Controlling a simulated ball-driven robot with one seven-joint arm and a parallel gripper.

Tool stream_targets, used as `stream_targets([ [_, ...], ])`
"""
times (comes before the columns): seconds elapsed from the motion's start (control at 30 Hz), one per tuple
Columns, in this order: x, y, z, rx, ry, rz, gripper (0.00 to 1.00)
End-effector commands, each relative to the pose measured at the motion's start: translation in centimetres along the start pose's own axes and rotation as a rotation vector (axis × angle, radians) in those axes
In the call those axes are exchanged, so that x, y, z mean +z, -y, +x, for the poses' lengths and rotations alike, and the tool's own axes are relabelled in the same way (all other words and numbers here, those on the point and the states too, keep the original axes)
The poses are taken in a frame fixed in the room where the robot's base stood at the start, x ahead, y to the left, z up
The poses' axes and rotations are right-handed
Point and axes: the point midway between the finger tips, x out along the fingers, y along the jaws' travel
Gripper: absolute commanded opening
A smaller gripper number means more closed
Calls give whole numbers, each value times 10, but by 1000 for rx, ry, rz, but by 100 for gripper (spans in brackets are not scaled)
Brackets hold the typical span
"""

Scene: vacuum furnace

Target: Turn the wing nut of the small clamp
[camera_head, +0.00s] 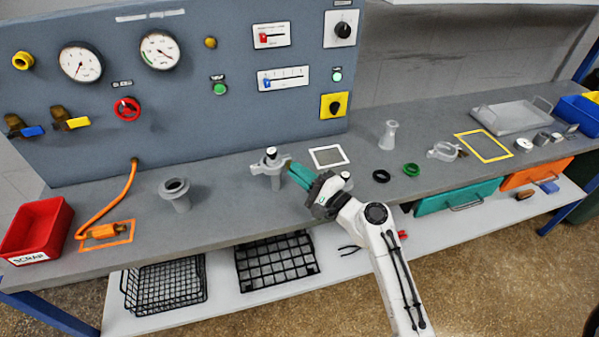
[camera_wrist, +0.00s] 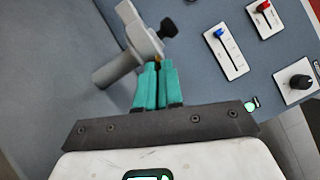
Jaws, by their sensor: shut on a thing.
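A grey pipe fitting (camera_head: 273,178) stands upright on the bench, with a clamp (camera_head: 258,168) around its top and a black knob (camera_head: 271,152) above. In the wrist view the fitting's grey tube (camera_wrist: 117,68) and the black knob (camera_wrist: 167,29) show just beyond my fingers. My gripper (camera_head: 289,164) reaches in from the right, its teal fingers close together at the clamp's side. In the wrist view they are shut on the small brass-coloured wing nut (camera_wrist: 157,61), which the fingertips mostly hide.
A grey flanged pipe (camera_head: 175,193) stands to the left. A white-framed square (camera_head: 329,156) lies behind my gripper. Black and green rings (camera_head: 411,169) and a larger loose clamp (camera_head: 443,151) lie to the right. The gauge panel (camera_head: 210,110) rises behind.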

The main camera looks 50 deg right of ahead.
Motion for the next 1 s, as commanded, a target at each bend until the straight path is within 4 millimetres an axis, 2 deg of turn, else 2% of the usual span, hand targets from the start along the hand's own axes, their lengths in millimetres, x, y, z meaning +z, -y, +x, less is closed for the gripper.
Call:
stream_targets([
  [0.5, 1, 2, 0, 129, 2, -308, 0],
  [1.0, 1, 2, 0, 159, 1, -380, 0],
])
